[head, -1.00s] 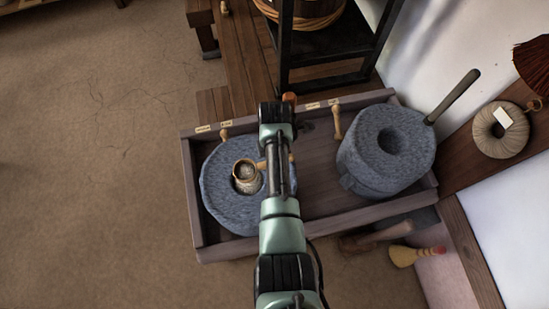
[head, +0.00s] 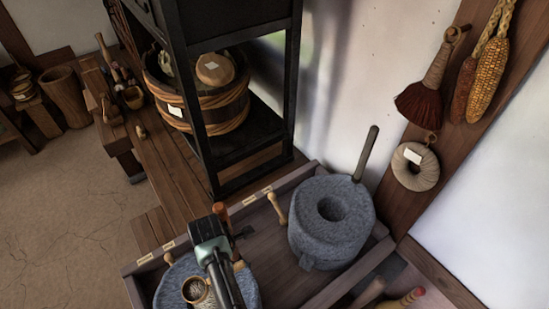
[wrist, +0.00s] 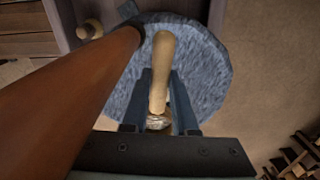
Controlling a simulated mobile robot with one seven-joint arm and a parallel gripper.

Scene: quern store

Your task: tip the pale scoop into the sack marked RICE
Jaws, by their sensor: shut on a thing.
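The pale scoop (head: 196,291) shows at the bottom edge of the head view, its round bowl holding pale stuff. It is over the left grey quern stone (head: 172,283). My gripper (head: 224,276) is shut on the scoop's pale handle, partly hidden under my arm. In the wrist view the handle (wrist: 163,55) lies between the two fingers of my gripper (wrist: 158,100), with the stone below. The bowl is mostly hidden there. I see no sack marked RICE in either view.
A brown upright handle (wrist: 85,85) rises close beside my gripper. A second quern (head: 330,215) stands in the wooden trough (head: 262,262). A black frame (head: 200,130) holds a wooden tub (head: 225,112) behind. Free floor (head: 60,220) is at left.

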